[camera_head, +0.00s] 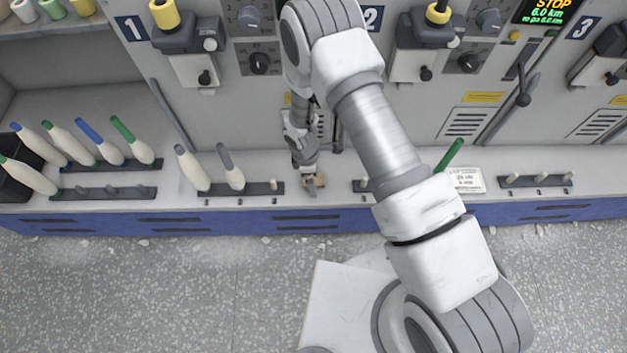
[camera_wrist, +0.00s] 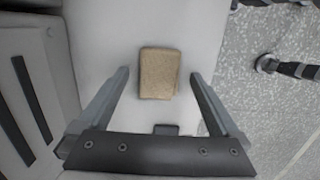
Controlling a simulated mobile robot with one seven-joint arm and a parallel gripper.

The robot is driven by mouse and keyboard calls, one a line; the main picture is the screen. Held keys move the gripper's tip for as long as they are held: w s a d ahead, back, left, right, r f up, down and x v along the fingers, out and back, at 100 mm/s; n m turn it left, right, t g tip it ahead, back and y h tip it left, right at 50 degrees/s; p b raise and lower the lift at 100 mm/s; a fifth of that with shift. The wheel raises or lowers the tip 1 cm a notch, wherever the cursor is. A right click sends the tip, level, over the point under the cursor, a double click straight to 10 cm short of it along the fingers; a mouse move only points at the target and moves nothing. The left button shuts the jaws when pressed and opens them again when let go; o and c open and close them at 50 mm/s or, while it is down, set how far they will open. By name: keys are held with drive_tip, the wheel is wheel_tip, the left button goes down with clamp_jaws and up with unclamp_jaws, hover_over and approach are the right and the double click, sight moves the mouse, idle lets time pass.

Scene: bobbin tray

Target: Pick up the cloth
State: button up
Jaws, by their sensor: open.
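A small tan folded cloth (camera_wrist: 160,74) lies flat on a pale surface in the wrist view. My gripper (camera_wrist: 159,76) is open, with one finger on each side of the cloth and a gap on both sides. The fingers do not touch it. In the head view my gripper (camera_head: 309,186) points down over the machine's front ledge. A small tan patch beside it looks like the cloth (camera_head: 320,181), mostly hidden by the gripper. The exact height of the fingers above the ledge is hard to tell.
White bobbins with coloured tips (camera_head: 70,144) stand on the ledge at left, and two grey-tipped ones (camera_head: 193,168) stand closer to my gripper. Dark peg racks (camera_head: 538,180) and a printed card (camera_head: 466,180) are to the right. The machine's panel rises behind.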

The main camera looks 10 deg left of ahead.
drive_tip(key=c, duration=1.4)
drive_tip(key=shift+r, duration=0.2)
drive_tip(key=shift+c, duration=0.2)
